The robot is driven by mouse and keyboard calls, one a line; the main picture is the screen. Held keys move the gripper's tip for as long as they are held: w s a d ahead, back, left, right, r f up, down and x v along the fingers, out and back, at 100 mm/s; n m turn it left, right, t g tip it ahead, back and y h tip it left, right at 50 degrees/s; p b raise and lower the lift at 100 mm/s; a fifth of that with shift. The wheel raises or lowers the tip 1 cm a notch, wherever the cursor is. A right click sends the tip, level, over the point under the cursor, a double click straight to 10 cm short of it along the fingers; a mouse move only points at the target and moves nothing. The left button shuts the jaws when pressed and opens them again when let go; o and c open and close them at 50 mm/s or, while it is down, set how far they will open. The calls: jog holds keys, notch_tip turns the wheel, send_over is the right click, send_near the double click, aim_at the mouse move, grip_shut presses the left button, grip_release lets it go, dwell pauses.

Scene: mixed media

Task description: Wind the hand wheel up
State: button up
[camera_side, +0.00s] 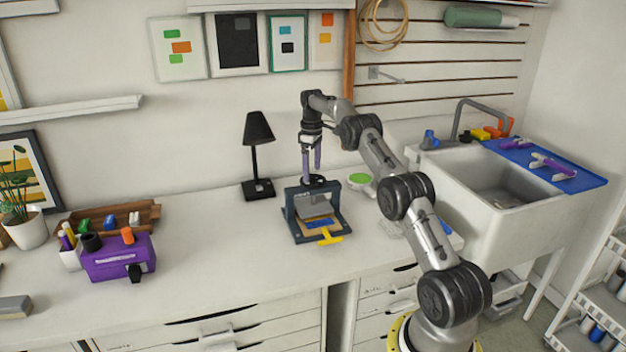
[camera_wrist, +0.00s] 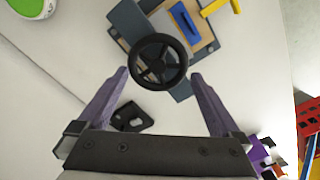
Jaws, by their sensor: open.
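The black hand wheel (camera_wrist: 160,61) is a spoked ring on top of a dark blue-grey press (camera_side: 290,212). In the wrist view the wheel lies between and slightly beyond my two purple fingertips, and covers part of the press frame (camera_wrist: 127,20). My gripper (camera_side: 311,160) points down just above the wheel (camera_side: 316,181) in the side view. Its fingers (camera_wrist: 158,75) are apart with nothing between them that I can see held; whether they reach down to the wheel's height is unclear. A blue piece (camera_wrist: 184,20) lies on the press bed, with a yellow handle (camera_side: 330,237) at the front.
A black lamp (camera_side: 258,150) stands behind left of the press; its base (camera_wrist: 130,117) shows in the wrist view. A green-topped round container (camera_side: 360,179) is behind right. A purple box (camera_side: 118,259) is at the left. The counter between box and press is clear.

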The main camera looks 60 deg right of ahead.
jog(key=m, duration=0.2)
jog(key=shift+m, duration=0.4)
jog(key=shift+f, duration=1.1)
